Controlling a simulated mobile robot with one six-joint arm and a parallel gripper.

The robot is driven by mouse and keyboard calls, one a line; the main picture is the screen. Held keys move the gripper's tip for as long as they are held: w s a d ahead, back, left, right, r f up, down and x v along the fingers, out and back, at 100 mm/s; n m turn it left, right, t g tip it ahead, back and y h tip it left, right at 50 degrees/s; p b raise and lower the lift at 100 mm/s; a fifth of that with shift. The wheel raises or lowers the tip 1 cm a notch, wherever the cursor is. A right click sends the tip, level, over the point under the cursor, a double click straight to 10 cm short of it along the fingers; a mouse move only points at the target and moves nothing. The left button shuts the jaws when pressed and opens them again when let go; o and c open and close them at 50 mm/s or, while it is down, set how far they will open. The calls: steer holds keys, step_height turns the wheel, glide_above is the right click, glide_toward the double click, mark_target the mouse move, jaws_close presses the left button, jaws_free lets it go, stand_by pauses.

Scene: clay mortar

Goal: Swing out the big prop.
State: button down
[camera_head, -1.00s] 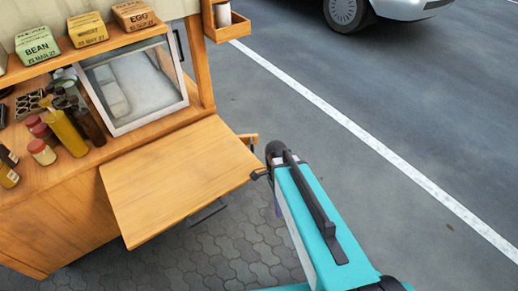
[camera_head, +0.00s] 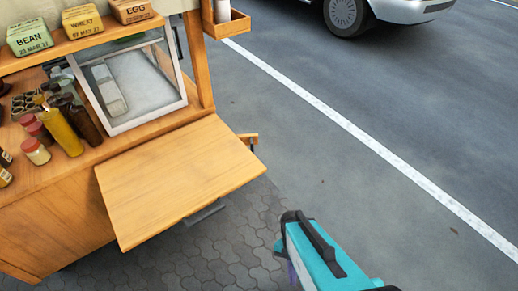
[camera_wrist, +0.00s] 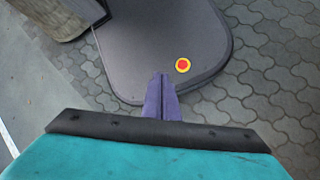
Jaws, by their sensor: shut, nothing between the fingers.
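The wooden fold-out shelf (camera_head: 178,178) of the food cart sticks out level from the cart's front. A dark bar (camera_head: 206,213) shows under its lower right edge; I cannot tell whether this is the big prop. A small wooden piece with a dark bracket (camera_head: 249,138) juts out beyond the shelf's far right corner. My gripper (camera_wrist: 162,78) has purple fingers, shut and empty, pointing down in the wrist view. In the head view my teal arm stands to the right of the shelf, apart from it, and mostly hides the fingers.
Sauce bottles (camera_head: 62,128) and jars crowd the cart counter by a glass-fronted case (camera_head: 128,85). A parked car (camera_head: 375,10) is at the far right. Paving (camera_head: 235,235) beside the cart is clear.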

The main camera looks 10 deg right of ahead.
steer(key=shift+w+f+n+t, duration=0.15)
steer(key=shift+f+n, duration=0.1)
steer(key=shift+n, duration=1)
steer(key=shift+w+f+n+t, duration=0.2)
steer(key=shift+f+n, duration=0.05)
steer(key=shift+n, duration=0.95)
steer(key=shift+w+f+n+t, duration=0.15)
steer(key=shift+f+n, duration=0.1)
steer(key=shift+n, duration=1)
